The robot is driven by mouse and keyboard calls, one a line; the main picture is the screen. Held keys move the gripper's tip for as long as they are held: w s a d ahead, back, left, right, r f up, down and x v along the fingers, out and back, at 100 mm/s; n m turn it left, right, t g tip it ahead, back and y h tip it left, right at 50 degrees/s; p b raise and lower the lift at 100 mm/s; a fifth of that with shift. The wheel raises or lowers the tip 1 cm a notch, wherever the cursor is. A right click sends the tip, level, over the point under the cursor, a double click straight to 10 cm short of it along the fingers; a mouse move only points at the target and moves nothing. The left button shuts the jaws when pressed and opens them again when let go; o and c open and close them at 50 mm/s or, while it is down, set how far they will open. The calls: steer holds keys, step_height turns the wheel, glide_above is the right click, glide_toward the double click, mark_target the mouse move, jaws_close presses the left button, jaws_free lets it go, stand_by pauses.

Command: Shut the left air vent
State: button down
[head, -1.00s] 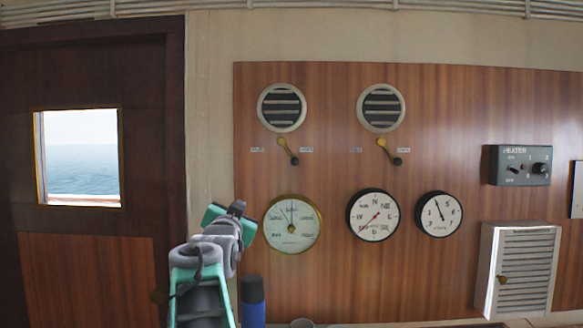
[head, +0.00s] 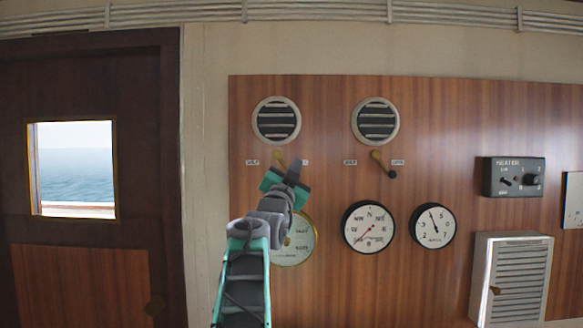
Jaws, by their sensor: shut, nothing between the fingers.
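The left air vent (head: 276,121) is a round, pale-rimmed vent with dark gaps between its slats. Its brass lever (head: 280,157) hangs just below it, with the upper end visible and the lower end hidden behind my gripper. A small label (head: 252,162) lies left of the lever, and another to the right is partly covered. My gripper (head: 293,172) is shut and empty, pointing up in front of the lever's lower end. I cannot tell whether it touches the lever.
A similar right vent (head: 375,121) has its own lever (head: 383,164), tilted down to the right. A round gauge (head: 297,243) sits partly behind my arm, with a compass dial (head: 368,227) and a clock-like dial (head: 433,226) to its right. A heater box (head: 515,177) is farther right.

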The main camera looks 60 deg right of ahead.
mark_target(283, 164)
steer(key=w+d, duration=0.1)
steer(key=d+f+p, duration=0.1)
steer(key=w+d+p, duration=0.1)
steer(key=shift+w+d+f, duration=0.1)
steer(key=shift+w+f, duration=0.2)
steer(key=shift+w, duration=0.05)
steer(key=shift+s+f, duration=0.1)
steer(key=shift+f, duration=0.05)
steer(key=shift+m+b, duration=0.4)
